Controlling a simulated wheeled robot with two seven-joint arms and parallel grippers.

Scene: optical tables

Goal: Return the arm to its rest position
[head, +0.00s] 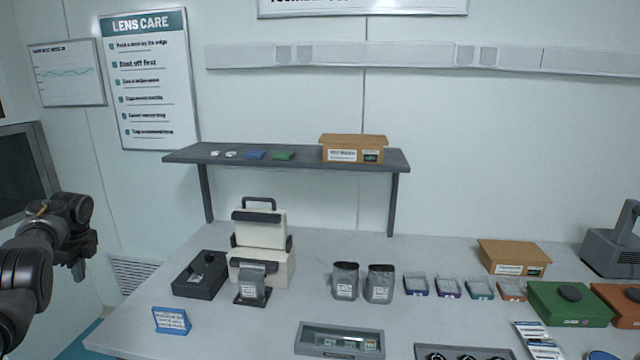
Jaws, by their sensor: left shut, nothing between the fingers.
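My left arm comes in from the left edge, and its gripper (78,268) hangs off the left side of the table, pointing down. The gripper looks small and dark; its fingers are together with nothing between them. It is apart from the table (215,325) and from everything on it. My right arm and gripper do not show.
A blue sign (171,321) and a black box (200,275) stand nearest the left table edge. A cream instrument (262,240) stands behind. A grey shelf (300,165) holds a cardboard box (353,148). Pouches, small trays and a green case (570,304) fill the right.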

